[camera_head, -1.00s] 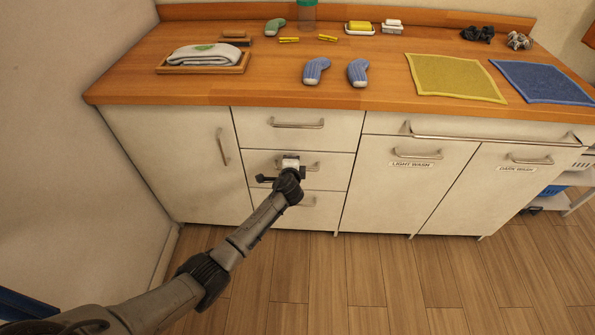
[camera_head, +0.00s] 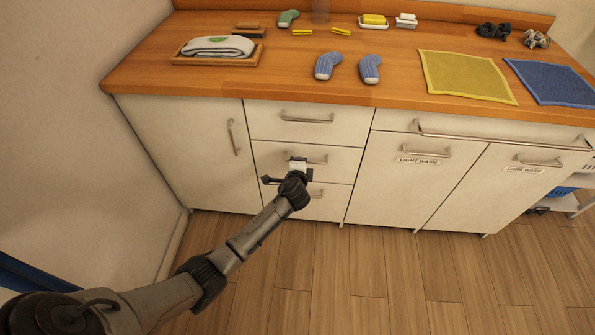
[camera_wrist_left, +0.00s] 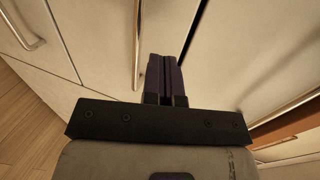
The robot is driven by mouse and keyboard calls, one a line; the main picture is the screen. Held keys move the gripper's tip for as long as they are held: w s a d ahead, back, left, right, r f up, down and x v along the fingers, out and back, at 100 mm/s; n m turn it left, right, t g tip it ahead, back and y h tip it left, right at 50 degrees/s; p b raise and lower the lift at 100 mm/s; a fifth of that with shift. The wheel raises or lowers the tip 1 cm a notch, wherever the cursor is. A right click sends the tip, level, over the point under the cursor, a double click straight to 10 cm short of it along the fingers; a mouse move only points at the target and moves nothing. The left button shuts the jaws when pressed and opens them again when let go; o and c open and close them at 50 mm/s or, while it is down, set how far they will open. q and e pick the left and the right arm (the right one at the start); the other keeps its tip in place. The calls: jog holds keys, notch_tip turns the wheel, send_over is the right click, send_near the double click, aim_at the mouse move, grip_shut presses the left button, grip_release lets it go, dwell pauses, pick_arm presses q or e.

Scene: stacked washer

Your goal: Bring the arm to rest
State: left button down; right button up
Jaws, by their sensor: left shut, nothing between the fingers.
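My left arm (camera_head: 250,235) comes in from the lower left in the head view and reaches toward the drawer stack. My left gripper (camera_head: 298,166) is in front of the middle drawer (camera_head: 270,158), near its handle. In the left wrist view the gripper's fingers (camera_wrist_left: 166,78) are together with nothing between them, and a drawer handle (camera_wrist_left: 137,40) shows just left of them. Whether the fingers touch the drawer front cannot be told. My right gripper is not in view.
The wooden counter (camera_head: 230,85) holds a tray (camera_head: 250,61) with a folded towel, two blue socks (camera_head: 369,69), a yellow mat (camera_head: 465,77) and a blue mat (camera_head: 550,82). Cabinet doors labelled light wash (camera_head: 400,180) and dark wash (camera_head: 480,195) are shut. The wooden floor (camera_head: 400,280) is clear.

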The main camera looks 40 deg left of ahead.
pick_arm(q)
jog(key=p+v, duration=0.2)
jog(key=v, duration=0.6)
jog(key=shift+s+d, duration=0.15)
jog(key=shift+s, duration=0.05)
jog(key=s+d+r+n+g+h+p, duration=0.2)
jog(key=s+d+r+n+h, duration=0.1)
jog(key=s+d+r+n, duration=0.25)
jog(key=s+d+r+n+g+h+p, duration=0.1)
jog(key=s+d+r+n+g+h, duration=0.2)
jog(key=s+d, duration=0.45)
jog(key=s+d+f+g+h+p, duration=0.1)
jog(key=s+g+p, duration=0.15)
jog(key=s, duration=0.85)
jog(key=s+d+f+g+h+p, duration=0.15)
jog(key=s+p, duration=0.25)
jog(key=s, duration=0.7)
notch_tip(320, 180, up, 38)
jog(key=t+p, duration=0.1)
jog(key=p, duration=3.6)
jog(key=shift+w+a, duration=0.15)
jog(key=shift+a, duration=0.15)
